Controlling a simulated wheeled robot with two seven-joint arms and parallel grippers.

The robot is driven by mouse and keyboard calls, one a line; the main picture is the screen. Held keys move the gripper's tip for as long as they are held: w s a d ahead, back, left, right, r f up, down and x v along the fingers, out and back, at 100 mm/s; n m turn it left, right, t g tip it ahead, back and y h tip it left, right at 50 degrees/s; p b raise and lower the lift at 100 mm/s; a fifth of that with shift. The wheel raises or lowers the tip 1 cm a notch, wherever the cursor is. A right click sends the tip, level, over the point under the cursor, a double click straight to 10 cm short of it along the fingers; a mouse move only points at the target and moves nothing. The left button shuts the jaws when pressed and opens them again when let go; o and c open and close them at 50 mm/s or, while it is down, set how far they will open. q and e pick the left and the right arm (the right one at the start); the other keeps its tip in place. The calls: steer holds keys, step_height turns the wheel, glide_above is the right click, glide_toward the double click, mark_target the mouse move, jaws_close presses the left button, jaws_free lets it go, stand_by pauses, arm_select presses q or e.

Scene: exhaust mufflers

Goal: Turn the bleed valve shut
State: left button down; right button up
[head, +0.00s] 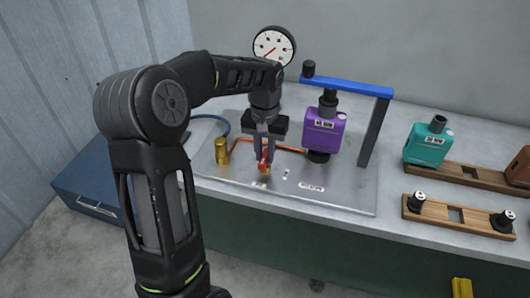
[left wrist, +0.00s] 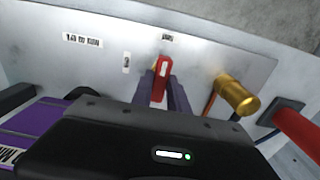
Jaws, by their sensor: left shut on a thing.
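The bleed valve's red lever (head: 265,157) stands on the metal plate (head: 340,196), with a small brass part at its foot. My left gripper (head: 264,158) points down over the plate and is shut on the lever. In the left wrist view the red lever (left wrist: 162,80) sits between the two fingers (left wrist: 163,92), its top end showing with a pale mark. Small labels lie on the plate near it, too small to read. My right gripper is not in view.
A brass cylinder (head: 222,151) stands just left of the gripper. A copper pipe (head: 290,150) runs to the purple canister (head: 324,130) under a blue bar (head: 345,87). A round gauge (head: 273,46) is behind. A teal canister (head: 428,142) and wooden racks (head: 458,219) stand at right.

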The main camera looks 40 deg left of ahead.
mark_target(265, 156)
arm_select(q)
steer(key=shift+r, duration=0.1)
steer(key=c, duration=1.3)
jaws_free()
step_height(265, 156, up, 8)
steer(key=shift+f+b, duration=0.15)
steer(key=shift+b, duration=0.2)
